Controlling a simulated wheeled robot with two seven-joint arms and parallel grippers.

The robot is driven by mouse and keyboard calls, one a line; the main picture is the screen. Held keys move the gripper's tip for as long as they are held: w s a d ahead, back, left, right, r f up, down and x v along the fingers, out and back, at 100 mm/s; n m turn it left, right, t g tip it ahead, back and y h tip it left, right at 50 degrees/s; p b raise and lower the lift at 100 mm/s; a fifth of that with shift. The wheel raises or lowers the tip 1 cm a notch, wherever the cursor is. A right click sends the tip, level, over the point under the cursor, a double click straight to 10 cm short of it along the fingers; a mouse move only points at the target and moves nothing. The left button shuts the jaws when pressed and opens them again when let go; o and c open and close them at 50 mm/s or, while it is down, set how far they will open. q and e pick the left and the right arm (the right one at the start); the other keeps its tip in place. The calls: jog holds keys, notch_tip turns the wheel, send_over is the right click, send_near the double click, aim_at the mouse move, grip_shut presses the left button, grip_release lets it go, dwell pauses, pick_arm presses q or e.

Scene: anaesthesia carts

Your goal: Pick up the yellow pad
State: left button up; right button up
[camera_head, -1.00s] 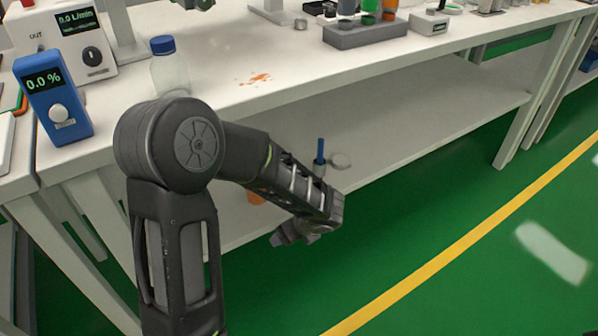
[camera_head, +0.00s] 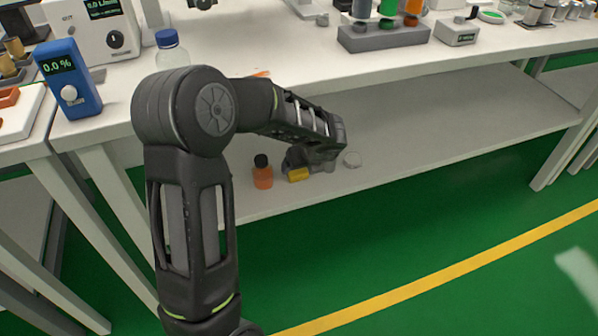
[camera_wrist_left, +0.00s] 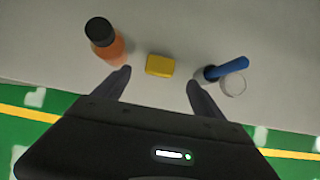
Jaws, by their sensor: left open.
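The yellow pad (camera_head: 298,175) lies on the lower shelf of the bench. In the left wrist view the yellow pad (camera_wrist_left: 160,66) lies ahead of my left gripper, in line with the gap between its fingers. My left gripper (camera_wrist_left: 157,84) is open and empty, with its fingertips short of the pad. In the head view my left gripper (camera_head: 300,160) is over the shelf beside the pad, partly hidden by its own arm. My right gripper is not in view.
An orange bottle with a black cap (camera_wrist_left: 105,40) stands left of the pad. A container with a blue stick (camera_wrist_left: 228,68) and a round clear dish (camera_wrist_left: 233,86) are to the right. The lower shelf (camera_head: 440,125) is clear further right. The bench top overhangs it.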

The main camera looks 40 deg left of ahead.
aim_at(298, 171)
pick_arm(q)
jog(key=shift+b+x, duration=0.5)
jog(key=shift+x, duration=0.7)
jog(key=shift+a+f, duration=0.1)
jog(key=b+x, duration=0.2)
jog(key=x, duration=0.3)
jog(key=shift+w+f, duration=0.1)
jog(key=shift+w, duration=0.05)
jog(key=c, duration=1.4)
